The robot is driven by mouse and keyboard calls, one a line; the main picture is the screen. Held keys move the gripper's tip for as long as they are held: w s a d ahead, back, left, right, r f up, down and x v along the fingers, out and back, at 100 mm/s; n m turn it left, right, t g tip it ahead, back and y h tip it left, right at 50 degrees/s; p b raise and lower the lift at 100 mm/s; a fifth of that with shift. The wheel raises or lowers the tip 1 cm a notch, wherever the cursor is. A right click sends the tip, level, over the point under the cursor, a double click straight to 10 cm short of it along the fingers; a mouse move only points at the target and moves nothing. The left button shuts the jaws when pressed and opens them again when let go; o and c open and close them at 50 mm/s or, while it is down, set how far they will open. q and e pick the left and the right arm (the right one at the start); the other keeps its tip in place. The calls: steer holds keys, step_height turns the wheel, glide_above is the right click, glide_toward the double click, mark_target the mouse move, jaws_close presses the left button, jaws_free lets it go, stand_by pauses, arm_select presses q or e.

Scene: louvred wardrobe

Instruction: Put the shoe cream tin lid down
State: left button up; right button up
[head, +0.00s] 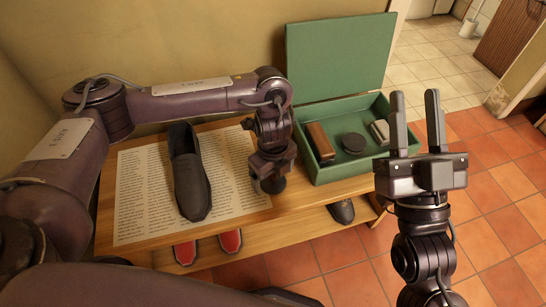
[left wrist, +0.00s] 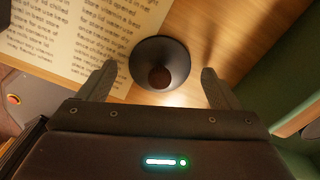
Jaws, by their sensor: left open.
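A dark round piece with a raised brown knob, which looks like the shoe cream tin lid (left wrist: 160,64), shows in the left wrist view. It appears to rest on the wooden top at the edge of the printed sheet. My left gripper (head: 268,178) points down over the bench beside the box. Its fingers (left wrist: 158,85) are open, one on each side of the lid, with a gap to both. In the head view the lid cannot be told apart from my dark gripper. A dark round tin (head: 353,143) lies in the green box. My right gripper (head: 417,122) is open and empty, fingers up.
The open green box (head: 345,176) stands on the bench's right end, its lid (head: 335,55) raised. It also holds a brown brush (head: 320,141) and a pale metallic item (head: 380,131). A dark shoe (head: 188,175) lies on the printed sheet (head: 232,180). More shoes are below.

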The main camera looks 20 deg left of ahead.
mark_target(273, 176)
arm_select(q)
step_height(273, 176, up, 2)
steer(key=shift+r+p, duration=0.25)
steer(key=shift+p, duration=0.45)
step_height(273, 176, up, 2)
steer(key=shift+r+p, duration=0.2)
steer(key=shift+p, duration=0.45)
arm_select(e)
step_height(273, 176, down, 20)
steer(key=a+g+h, duration=0.2)
steer(key=g+h, duration=0.2)
steer(key=g, duration=0.6)
arm_select(q)
step_height(273, 176, up, 3)
steer(key=shift+f+p, duration=0.2)
steer(key=shift+p, duration=0.5)
steer(key=shift+r+p, duration=0.5)
steer(key=shift+r, duration=0.45)
step_height(273, 176, up, 2)
steer(key=shift+r+p, duration=0.2)
steer(key=shift+p, duration=0.35)
arm_select(e)
steer(key=s+d+f+g+h, duration=0.3)
steer(key=s+f+g, duration=0.6)
steer(key=f, duration=0.3)
steer(key=shift+s+d+f+h, duration=0.3)
steer(key=shift+s+d, duration=0.15)
steer(key=shift+d, duration=0.2)
